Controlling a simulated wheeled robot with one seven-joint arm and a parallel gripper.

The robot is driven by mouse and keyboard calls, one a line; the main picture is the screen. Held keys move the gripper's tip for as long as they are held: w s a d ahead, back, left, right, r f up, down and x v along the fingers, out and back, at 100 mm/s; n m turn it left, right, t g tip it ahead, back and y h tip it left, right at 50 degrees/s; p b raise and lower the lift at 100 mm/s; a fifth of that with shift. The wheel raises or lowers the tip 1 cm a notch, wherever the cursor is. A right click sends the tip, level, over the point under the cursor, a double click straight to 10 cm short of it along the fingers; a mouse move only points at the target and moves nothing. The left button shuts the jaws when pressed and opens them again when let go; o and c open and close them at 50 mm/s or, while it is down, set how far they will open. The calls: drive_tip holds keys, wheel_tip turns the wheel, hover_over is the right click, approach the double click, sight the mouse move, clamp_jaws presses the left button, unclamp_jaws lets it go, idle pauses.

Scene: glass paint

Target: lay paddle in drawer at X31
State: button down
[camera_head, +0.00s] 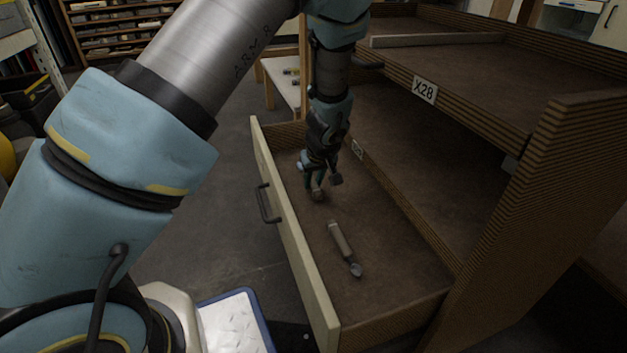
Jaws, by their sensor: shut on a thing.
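The open drawer (396,318) has a pale front with a dark handle. My gripper (325,186) points down inside it, towards its far end and above its floor. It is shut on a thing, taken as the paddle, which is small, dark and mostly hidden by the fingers. Its exact shape and whether it touches the floor cannot be told.
A tool (341,239) with a pale handle and rounded metal end lies on the drawer floor, nearer than my gripper and apart from it. The cabinet's upper board, labelled X28 (425,89), overhangs on the right. The floor right of the tool is clear. A blue-edged tray (232,325) is outside.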

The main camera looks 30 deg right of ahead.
drive_tip(key=shift+f+b, duration=0.4)
drive_tip(key=shift+f, duration=0.15)
idle(0.5)
drive_tip(key=shift+r, duration=0.1)
idle(0.4)
unclamp_jaws()
idle(0.9)
drive_tip(key=shift+r, duration=0.1)
drive_tip(key=shift+r+p, duration=3.4)
drive_tip(key=shift+r, duration=0.55)
